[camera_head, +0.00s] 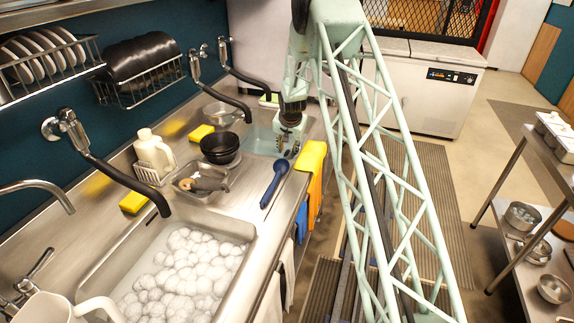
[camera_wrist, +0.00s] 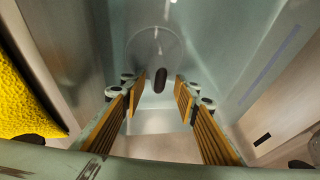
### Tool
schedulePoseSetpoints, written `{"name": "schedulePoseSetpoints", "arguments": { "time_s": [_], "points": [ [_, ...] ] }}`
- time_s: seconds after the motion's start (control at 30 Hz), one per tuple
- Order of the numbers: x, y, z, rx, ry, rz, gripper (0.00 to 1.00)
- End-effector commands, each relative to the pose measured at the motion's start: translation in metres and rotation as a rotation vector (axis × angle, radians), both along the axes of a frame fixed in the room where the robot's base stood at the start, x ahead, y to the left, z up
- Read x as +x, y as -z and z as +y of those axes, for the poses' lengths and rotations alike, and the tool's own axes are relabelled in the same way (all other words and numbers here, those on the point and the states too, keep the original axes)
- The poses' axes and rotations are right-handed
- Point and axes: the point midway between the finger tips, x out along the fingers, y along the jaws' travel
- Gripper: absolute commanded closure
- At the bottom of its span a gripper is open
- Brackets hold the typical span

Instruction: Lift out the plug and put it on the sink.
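My gripper (camera_wrist: 161,92) is open and empty, pointing down into a sink basin (camera_wrist: 112,30). In the wrist view, the plug shows between and beyond the fingertips as a pale round disc with a dark upright knob (camera_wrist: 160,78). The knob lies between the two fingers in the picture, but I cannot tell whether they reach down to it. In the head view, my gripper (camera_head: 284,143) is over the far basin of the sink (camera_head: 260,141). The plug is not visible there.
A yellow textured thing (camera_wrist: 25,92) is left of my gripper in the wrist view. In the head view, black bowls (camera_head: 220,146), a tray (camera_head: 216,172) and a blue spoon (camera_head: 274,183) are near the basin.

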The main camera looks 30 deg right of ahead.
Motion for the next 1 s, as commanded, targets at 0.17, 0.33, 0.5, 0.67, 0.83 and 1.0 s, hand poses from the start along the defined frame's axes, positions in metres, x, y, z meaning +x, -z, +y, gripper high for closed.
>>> {"name": "schedulePoseSetpoints", "arguments": {
  "time_s": [0.17, 0.33, 0.5, 0.67, 0.83, 1.0],
  "points": [
    [0.007, 0.017, -0.002, 0.000, 0.000, 0.001, 0.72],
    [0.014, 0.031, -0.004, 0.000, 0.000, 0.000, 0.72],
    [0.017, 0.039, -0.005, 0.001, 0.000, 0.001, 0.72],
    [0.018, 0.040, -0.006, 0.000, 0.000, 0.000, 0.72],
    [0.018, 0.040, -0.006, 0.000, 0.000, 0.000, 0.72],
    [0.018, 0.040, -0.006, 0.000, 0.000, 0.000, 0.72]
  ]
}}
